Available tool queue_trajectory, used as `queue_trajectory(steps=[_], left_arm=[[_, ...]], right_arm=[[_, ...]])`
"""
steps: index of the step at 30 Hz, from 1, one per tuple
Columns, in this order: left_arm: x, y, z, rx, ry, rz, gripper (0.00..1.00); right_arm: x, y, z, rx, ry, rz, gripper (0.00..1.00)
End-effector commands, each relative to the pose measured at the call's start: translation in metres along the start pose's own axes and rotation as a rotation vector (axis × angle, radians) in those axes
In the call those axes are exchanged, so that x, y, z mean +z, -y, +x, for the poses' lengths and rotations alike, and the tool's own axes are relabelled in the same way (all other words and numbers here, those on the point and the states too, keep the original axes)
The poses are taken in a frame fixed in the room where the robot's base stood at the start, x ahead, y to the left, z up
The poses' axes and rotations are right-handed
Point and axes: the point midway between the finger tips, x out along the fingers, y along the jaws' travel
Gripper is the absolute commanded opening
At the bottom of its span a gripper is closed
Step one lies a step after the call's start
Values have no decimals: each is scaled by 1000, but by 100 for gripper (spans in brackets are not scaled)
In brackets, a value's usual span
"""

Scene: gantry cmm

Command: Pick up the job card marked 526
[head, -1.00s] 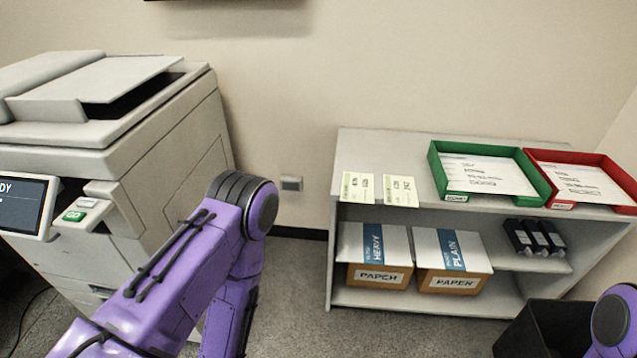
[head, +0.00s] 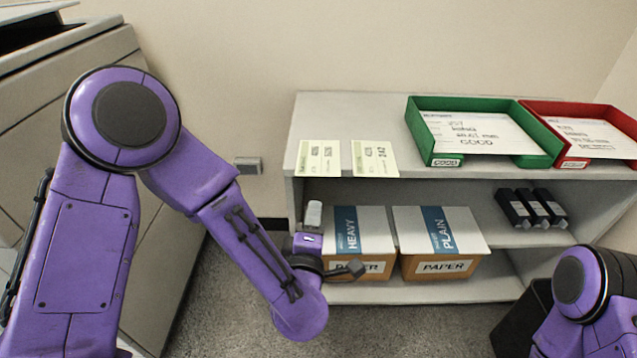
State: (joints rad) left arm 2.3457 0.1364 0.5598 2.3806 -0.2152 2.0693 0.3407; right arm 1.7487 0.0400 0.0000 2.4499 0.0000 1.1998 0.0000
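Two pale cream job cards lie flat on the left part of the shelf unit's top: a left card (head: 319,158) and a right card (head: 374,159). Both carry print with larger figures, too small for me to read surely, so I cannot tell which one is marked 526. My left gripper (head: 314,214) is in front of the shelf unit, below the left card's front edge and apart from both cards. Its grey fingers point up, seen nearly end-on, and whether they are open is unclear. My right arm shows at the lower right; its gripper is out of view.
The shelf unit (head: 450,181) holds a green tray (head: 417,128) and a red tray (head: 627,122) with papers on top. Below are a HEAVY paper box (head: 372,230), a PLAIN paper box (head: 462,232) and black cartridges (head: 530,210). A printer (head: 90,70) stands left; a dark bin (head: 520,318) lower right.

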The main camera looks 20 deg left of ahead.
Motion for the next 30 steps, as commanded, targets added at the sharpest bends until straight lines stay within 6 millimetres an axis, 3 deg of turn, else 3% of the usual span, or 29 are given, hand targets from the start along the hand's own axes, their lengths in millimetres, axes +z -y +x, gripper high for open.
queue_trajectory(steps=[1,4,19,28,30], left_arm=[[3,-6,3,36,-10,-49,32],[2,-18,18,56,-21,-84,32],[-9,-23,97,50,-21,-75,32],[-8,-23,106,50,-18,-72,32],[-8,-23,105,50,-18,-72,10]], right_arm=[[3,1,9,0,-1,0,43],[1,1,4,-1,-1,1,43],[-3,0,-6,-1,-1,0,43],[-3,0,-6,-1,-1,0,43],[-3,0,-6,-1,-1,0,43]])
